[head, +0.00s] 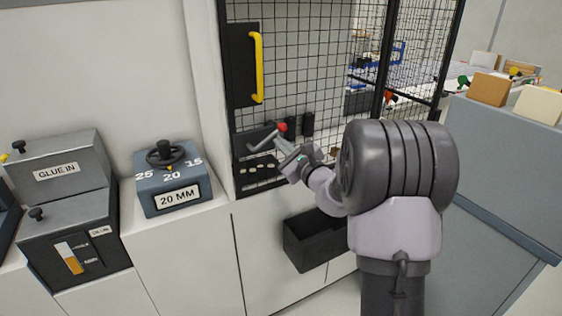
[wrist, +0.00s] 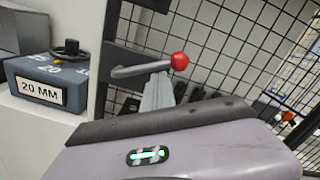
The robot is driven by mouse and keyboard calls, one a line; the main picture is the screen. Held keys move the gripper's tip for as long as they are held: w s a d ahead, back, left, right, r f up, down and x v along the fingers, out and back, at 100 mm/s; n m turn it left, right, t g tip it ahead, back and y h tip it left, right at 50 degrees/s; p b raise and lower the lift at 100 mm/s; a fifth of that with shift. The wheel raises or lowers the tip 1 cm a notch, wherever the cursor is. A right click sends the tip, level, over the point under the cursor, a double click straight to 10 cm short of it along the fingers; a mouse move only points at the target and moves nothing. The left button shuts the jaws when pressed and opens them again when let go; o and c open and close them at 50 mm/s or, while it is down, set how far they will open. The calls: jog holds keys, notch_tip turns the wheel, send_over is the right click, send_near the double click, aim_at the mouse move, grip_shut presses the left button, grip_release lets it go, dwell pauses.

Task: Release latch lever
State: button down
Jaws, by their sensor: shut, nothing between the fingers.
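The latch lever is a grey bent rod with a red ball knob (head: 282,127), low on the black mesh guard door. In the wrist view the lever (wrist: 138,69) runs sideways to its red knob at the right end. My gripper (head: 277,143) is shut and empty, with its tip at the lever rod just left of and below the knob. In the wrist view my gripper (wrist: 158,84) points up toward the rod from below. I cannot tell whether it touches the rod. The lever's pivot is partly hidden.
A yellow door handle (head: 257,68) stands above the latch on a black plate. A black open bin (head: 312,238) hangs below my arm. A blue-grey cabinet (head: 500,170) stands at right.

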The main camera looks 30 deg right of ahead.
jog(key=r+n+b, duration=0.1)
jog(key=a+r+n+b, duration=0.1)
jog(key=n, duration=0.1)
jog(key=r+n+b, duration=0.1)
jog(key=n, duration=0.1)
jog(key=shift+a+r+b, duration=0.1)
jog(key=shift+a+b, duration=0.3)
jog(key=shift+a+r, duration=0.1)
jog(key=shift+r, duration=0.1)
dwell(0.3)
jog(key=shift+f, duration=0.1)
send_near(276, 134)
jog(key=s+d, duration=0.2)
jog(key=s, duration=0.1)
jog(key=shift+d+f+b, duration=0.2)
jog(key=shift+f+b, duration=0.05)
jog(key=shift+b, duration=0.05)
